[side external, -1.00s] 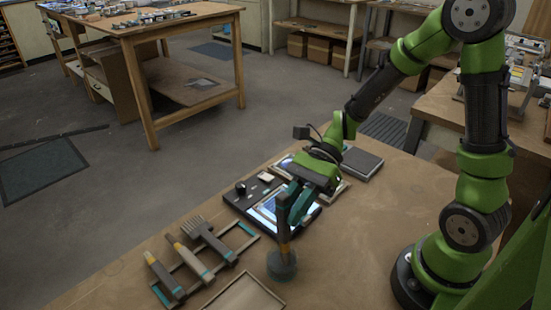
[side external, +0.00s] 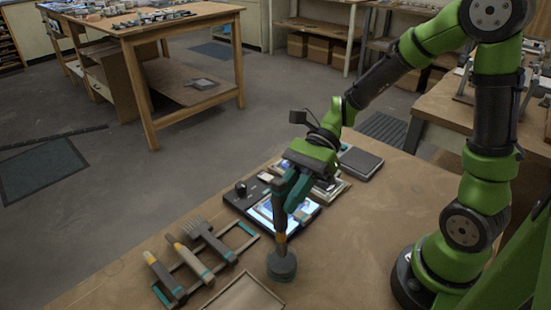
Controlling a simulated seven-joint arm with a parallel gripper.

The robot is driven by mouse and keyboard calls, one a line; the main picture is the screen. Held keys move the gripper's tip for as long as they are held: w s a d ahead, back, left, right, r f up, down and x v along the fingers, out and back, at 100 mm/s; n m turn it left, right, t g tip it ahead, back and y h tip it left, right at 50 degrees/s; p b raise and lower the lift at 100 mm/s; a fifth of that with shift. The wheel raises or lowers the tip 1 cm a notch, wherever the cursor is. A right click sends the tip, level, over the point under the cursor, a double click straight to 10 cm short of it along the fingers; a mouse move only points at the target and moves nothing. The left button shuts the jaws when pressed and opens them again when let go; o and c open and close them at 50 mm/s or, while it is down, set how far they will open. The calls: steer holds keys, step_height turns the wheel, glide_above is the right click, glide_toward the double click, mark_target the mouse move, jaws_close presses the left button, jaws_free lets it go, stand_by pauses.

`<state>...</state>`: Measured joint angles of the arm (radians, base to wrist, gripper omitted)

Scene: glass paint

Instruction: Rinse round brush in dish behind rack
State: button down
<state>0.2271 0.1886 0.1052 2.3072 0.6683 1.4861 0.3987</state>
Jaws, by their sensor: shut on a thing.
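My gripper (side external: 288,197) is shut on the round brush (side external: 281,222), which has a dark handle and an orange band low down. The brush points down, nearly upright. Its lower end meets a small round grey-green dish (side external: 282,268) on the table. The bristles are hidden, so I cannot tell how deep they sit in the dish.
A shallow wooden-edged tray (side external: 243,294) lies at the front, close to the dish. A dark panel with a bright screen (side external: 262,212) lies behind the brush. A dark flat box (side external: 361,162) is farther back. The table right of the dish is clear.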

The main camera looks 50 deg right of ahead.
mark_target(278, 185)
steer(key=shift+r, duration=2.55)
